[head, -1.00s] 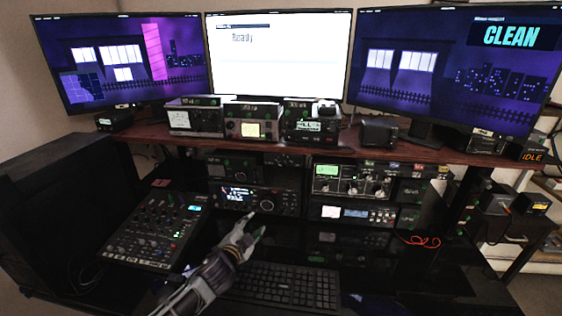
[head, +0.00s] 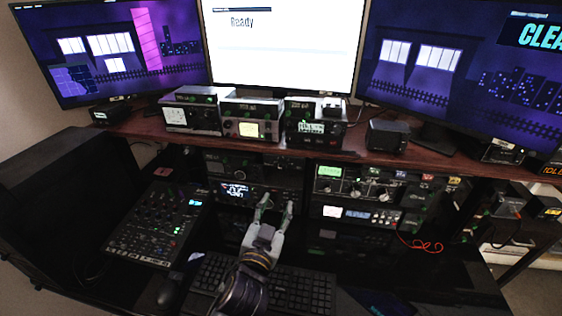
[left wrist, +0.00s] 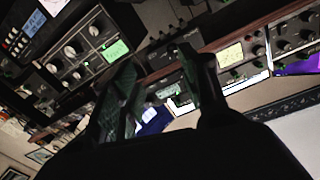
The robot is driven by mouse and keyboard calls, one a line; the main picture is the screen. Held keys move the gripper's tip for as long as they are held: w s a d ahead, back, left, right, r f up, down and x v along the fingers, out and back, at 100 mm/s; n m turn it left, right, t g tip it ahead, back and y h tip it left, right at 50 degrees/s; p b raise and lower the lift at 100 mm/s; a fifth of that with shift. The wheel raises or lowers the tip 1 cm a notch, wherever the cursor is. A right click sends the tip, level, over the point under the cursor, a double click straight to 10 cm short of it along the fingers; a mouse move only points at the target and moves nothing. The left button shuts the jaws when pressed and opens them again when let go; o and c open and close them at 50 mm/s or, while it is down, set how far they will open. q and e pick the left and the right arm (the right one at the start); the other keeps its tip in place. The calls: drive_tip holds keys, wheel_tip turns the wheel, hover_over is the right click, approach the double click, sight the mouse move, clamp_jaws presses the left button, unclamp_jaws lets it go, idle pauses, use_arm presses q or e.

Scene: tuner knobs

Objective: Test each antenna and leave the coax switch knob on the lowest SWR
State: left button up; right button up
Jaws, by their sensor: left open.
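My left gripper (head: 276,207) is open and empty, its fingers pointing up and away in front of the lower rack, above the keyboard. In the left wrist view its two fingers (left wrist: 160,85) are spread apart. A tuner-like unit (head: 372,184) with a green-lit display and several large knobs sits in the lower rack, right of the gripper. On the shelf above stand a white-dial meter (head: 190,117), a yellow-lit meter (head: 249,129) and a small box with a lit display (head: 312,127). I cannot tell which knob is the coax switch. My right gripper is not in view.
The middle monitor (head: 280,45) reads "Ready"; the right monitor (head: 430,60) shows a partly cut-off "CLEAN" sign. A radio with a lit display (head: 235,190) sits behind the gripper. A mixer (head: 158,228), keyboard (head: 300,290) and mouse (head: 168,292) occupy the desk.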

use_arm(q)
drive_tip(key=shift+s+a+r+n+y, duration=0.1)
drive_tip(key=shift+a+r+n+y, duration=0.2)
drive_tip(key=shift+r, duration=0.3)
drive_tip(key=shift+a+r+n+y, duration=0.25)
drive_tip(key=shift+r+n, duration=0.15)
drive_tip(key=shift+r, duration=0.2)
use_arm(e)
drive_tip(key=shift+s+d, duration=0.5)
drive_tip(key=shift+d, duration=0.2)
use_arm(q)
drive_tip(key=shift+w+d, duration=0.1)
drive_tip(key=shift+w, duration=0.1)
